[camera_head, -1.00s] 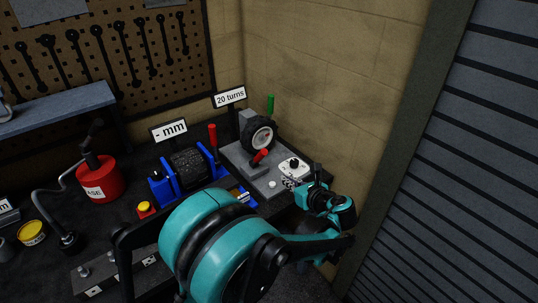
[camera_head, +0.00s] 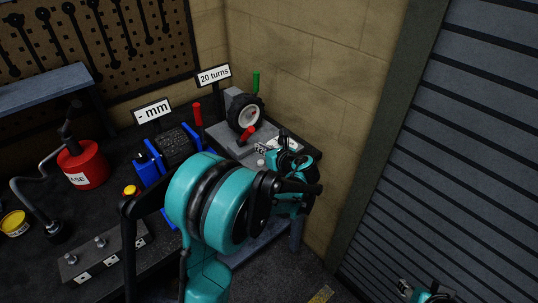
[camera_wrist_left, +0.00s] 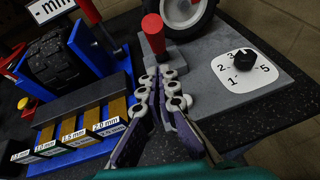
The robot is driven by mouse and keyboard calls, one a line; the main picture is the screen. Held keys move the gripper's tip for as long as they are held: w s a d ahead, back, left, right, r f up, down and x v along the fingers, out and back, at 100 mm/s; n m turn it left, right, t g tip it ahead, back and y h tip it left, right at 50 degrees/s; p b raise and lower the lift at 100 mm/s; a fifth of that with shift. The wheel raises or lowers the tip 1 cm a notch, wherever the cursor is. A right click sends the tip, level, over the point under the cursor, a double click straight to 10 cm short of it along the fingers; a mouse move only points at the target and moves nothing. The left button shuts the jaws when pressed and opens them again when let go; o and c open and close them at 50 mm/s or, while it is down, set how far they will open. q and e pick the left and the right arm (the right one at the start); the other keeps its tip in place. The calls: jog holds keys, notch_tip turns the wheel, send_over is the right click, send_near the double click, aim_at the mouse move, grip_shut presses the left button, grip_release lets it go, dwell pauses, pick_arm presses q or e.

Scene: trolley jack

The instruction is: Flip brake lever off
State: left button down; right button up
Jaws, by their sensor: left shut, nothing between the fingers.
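A short red-handled lever (camera_head: 246,134), which looks like the brake lever, stands on a grey base in front of a small wheel (camera_head: 245,113). In the left wrist view its red handle (camera_wrist_left: 153,30) tilts slightly toward the camera. My left gripper (camera_head: 266,149) is over the base, just right of and below the lever. In the wrist view the left gripper (camera_wrist_left: 160,80) is shut and empty, its tips just below the red handle; I cannot tell whether they touch it. Part of my right arm (camera_head: 425,294) shows at the bottom right edge; its finger state is unclear.
A white dial plate with a black knob (camera_wrist_left: 242,57) sits right of the lever. A green handle (camera_head: 256,80) stands behind the wheel. A blue rig (camera_head: 174,150) with a tall red handle (camera_head: 198,115) stands at left. A wall closes the back.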

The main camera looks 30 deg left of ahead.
aim_at(250, 131)
pick_arm(q)
jog(key=shift+w+a+r, duration=0.4)
jog(key=shift+w+a, duration=0.15)
jog(key=shift+a, duration=0.2)
jog(key=shift+w+a+r, duration=0.4)
jog(key=shift+w+a, duration=0.1)
jog(key=shift+a, duration=0.25)
jog(key=shift+r, duration=0.1)
jog(key=shift+w+a+r+g+h+p, duration=0.2)
jog(key=shift+a+r+h+p, duration=0.2)
jog(key=shift+p, duration=0.3)
jog(key=shift+w+a+r+g+h+p, duration=0.1)
jog(key=shift+a+r+g+h+p, duration=0.15)
jog(key=shift+r+p, duration=0.35)
jog(key=a+h+p, duration=0.1)
jog(key=w+a+r+g+h+p, duration=0.1)
jog(key=p, duration=0.1)
jog(key=a+r+h+p, duration=0.1)
jog(key=p, duration=0.1)
jog(key=shift+w+a+r+n, duration=0.15)
jog(key=shift+a+r+n, duration=0.15)
jog(key=shift+a, duration=0.1)
jog(key=w+a+p, duration=0.2)
jog(key=a, duration=0.4)
jog(key=shift+w+r+g+h, duration=0.2)
jog(key=shift+w+g+h, duration=0.15)
jog(key=shift+h, duration=0.1)
jog(key=shift+d, duration=0.1)
